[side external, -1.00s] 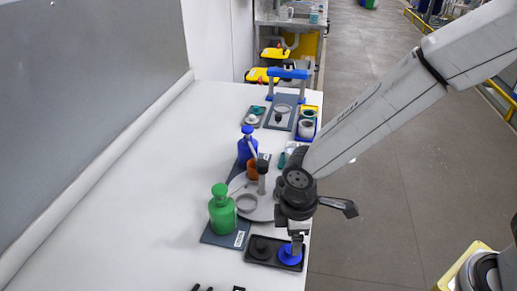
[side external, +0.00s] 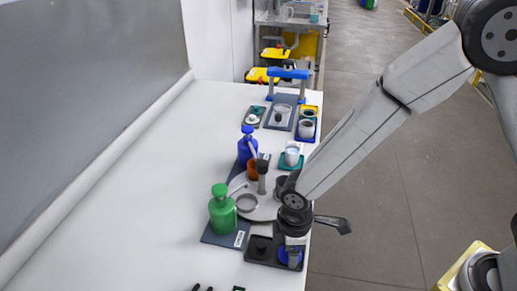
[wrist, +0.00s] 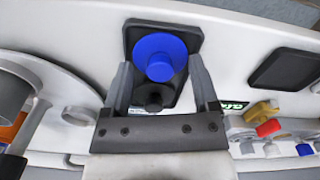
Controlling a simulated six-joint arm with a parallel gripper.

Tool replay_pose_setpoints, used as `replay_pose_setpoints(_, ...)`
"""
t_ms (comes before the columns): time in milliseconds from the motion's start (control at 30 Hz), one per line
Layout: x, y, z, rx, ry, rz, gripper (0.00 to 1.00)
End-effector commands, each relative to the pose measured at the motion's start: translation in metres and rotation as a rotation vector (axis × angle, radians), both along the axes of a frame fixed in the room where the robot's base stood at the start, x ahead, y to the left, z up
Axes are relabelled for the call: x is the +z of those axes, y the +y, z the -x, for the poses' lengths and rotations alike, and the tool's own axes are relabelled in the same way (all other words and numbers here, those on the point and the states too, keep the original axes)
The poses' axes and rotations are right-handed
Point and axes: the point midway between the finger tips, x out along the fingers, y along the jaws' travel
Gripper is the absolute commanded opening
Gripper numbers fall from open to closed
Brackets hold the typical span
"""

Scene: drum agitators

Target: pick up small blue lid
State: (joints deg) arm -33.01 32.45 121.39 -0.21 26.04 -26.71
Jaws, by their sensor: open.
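The small blue lid (wrist: 158,58) lies in a black tray (wrist: 195,38) beside a black lid (wrist: 152,97). In the side external view the blue lid (side external: 290,256) is partly hidden by my gripper (side external: 293,262). The black lid (side external: 261,246) shows to its left in the tray (side external: 258,258). In the wrist view my gripper (wrist: 158,75) is open, with one finger on each side of the blue lid's near part. Nothing is held between the fingers. I cannot tell how high the fingertips are above the lid.
A green bottle (side external: 222,210) stands on a dark plate left of my gripper. A round grey platform (side external: 262,208) and a blue bottle (side external: 247,150) are behind. The white table's (side external: 140,215) left part is clear. Small coloured parts (wrist: 268,128) lie at right in the wrist view.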

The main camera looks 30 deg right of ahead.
Motion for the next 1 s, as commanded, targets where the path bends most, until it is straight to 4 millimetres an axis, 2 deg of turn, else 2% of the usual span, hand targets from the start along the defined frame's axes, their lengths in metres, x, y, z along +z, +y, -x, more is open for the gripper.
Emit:
replay_pose_setpoints(233,0.0003,0.0000,0.0000,0.000,0.000,0.000,0.77)
replay_pose_setpoints(400,0.0003,0.0000,0.0000,0.000,0.000,0.000,0.23)
replay_pose_setpoints(467,0.0003,0.0000,0.0000,0.000,0.000,0.000,0.04)
replay_pose_setpoints(500,0.0003,0.0000,0.0000,0.000,0.000,0.000,0.00)
replay_pose_setpoints(1000,0.0061,0.0003,-0.0004,0.000,-0.002,-0.001,0.00)
